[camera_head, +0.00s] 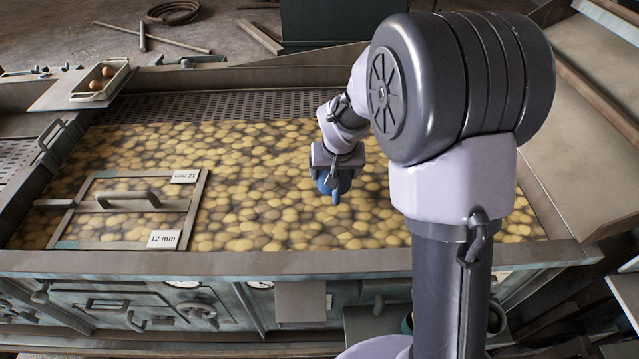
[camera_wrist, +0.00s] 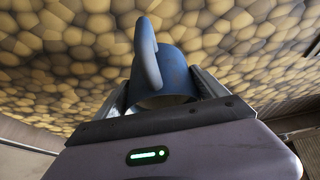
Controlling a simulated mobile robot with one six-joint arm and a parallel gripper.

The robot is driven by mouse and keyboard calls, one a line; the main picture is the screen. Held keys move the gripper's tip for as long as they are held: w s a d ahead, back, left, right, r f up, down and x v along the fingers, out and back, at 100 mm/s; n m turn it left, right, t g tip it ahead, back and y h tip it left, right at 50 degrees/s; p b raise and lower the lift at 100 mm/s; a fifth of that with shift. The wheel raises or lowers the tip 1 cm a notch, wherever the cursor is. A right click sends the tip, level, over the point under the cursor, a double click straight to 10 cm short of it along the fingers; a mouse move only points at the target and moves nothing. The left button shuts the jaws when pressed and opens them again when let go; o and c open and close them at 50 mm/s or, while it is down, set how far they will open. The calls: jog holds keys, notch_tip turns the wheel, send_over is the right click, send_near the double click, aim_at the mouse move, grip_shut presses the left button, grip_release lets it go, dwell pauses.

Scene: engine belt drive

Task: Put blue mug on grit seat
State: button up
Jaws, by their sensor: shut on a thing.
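The blue mug (camera_head: 328,183) is in my gripper (camera_head: 338,172), above the wide bed of yellow-brown pebbles in the head view. In the wrist view the mug (camera_wrist: 170,75) sits between the two fingers of my gripper (camera_wrist: 166,98), with its handle facing the camera. The gripper is shut on the mug. Part of the mug is hidden behind the fingers and wrist in the head view. I cannot tell for sure which thing is the grit seat.
A framed hatch with a handle and "12 mm" labels (camera_head: 163,239) lies over the pebble bed (camera_head: 270,200) at left. A small tray (camera_head: 80,90) with brown round things stands at the back left. A perforated strip (camera_head: 230,104) runs behind the bed. Open pebbles surround the mug.

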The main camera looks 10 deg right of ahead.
aim_at(320, 184)
jog(key=a, duration=0.3)
jog(key=shift+w+a+f, duration=0.15)
jog(key=shift+w+f, duration=0.05)
jog(key=shift+w, duration=0.1)
notch_tip(320, 184, down, 4)
jog(key=shift+r+b, duration=0.2)
jog(key=shift+b, duration=0.35)
jog(key=shift+w, duration=0.1)
jog(key=shift+a+r, duration=0.1)
